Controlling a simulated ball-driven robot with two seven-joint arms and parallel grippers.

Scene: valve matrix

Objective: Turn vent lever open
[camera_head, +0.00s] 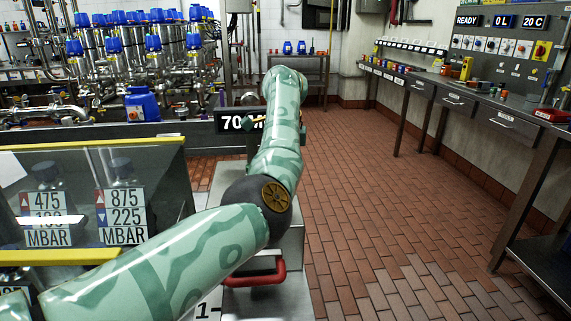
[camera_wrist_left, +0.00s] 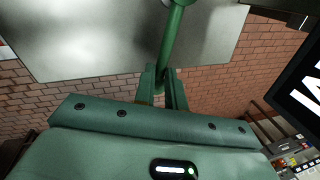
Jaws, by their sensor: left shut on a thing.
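In the left wrist view a green lever (camera_wrist_left: 174,42) runs down from the top edge, in front of a grey metal plate (camera_wrist_left: 100,38). My left gripper (camera_wrist_left: 165,78) is shut on the lever's near end, with one finger on each side of it. In the head view my left arm reaches forward from the lower left, and it hides the lever and my gripper's fingers. My right gripper is in neither view.
A red handle (camera_head: 258,277) sits below the arm. A yellow-edged clear cover (camera_head: 85,143) stands at left, and blue-topped valves (camera_head: 153,43) behind. Brick floor (camera_head: 370,220) is clear at right, beside a workbench (camera_head: 480,105).

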